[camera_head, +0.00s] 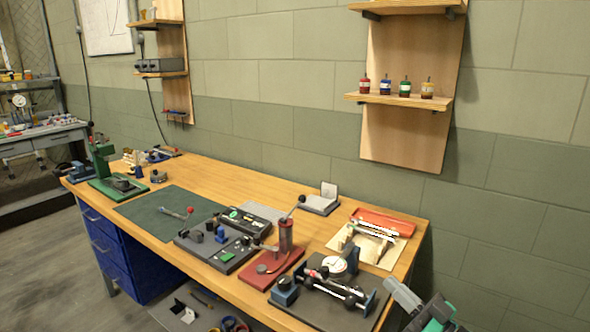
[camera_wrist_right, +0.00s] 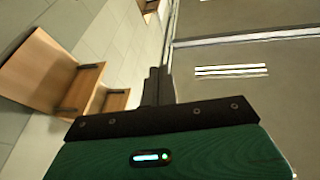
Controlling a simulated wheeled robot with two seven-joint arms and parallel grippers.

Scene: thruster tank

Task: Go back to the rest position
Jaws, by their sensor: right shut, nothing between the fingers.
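My right gripper (camera_head: 400,294) shows at the bottom right of the head view, past the right end of the workbench (camera_head: 285,190) and apart from the things on it. Its grey fingers are together and empty. In the right wrist view the dark fingers of the right gripper (camera_wrist_right: 157,86) are closed, with nothing between them, and the view beyond is of wall and ceiling. My left gripper is not in the head view.
The bench's right end holds a fixture with a dial gauge (camera_head: 335,265), a red press (camera_head: 285,240) and a red tray (camera_head: 383,222). A shelf with small bottles (camera_head: 400,100) hangs on the wall. A green mat (camera_head: 165,212) lies left.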

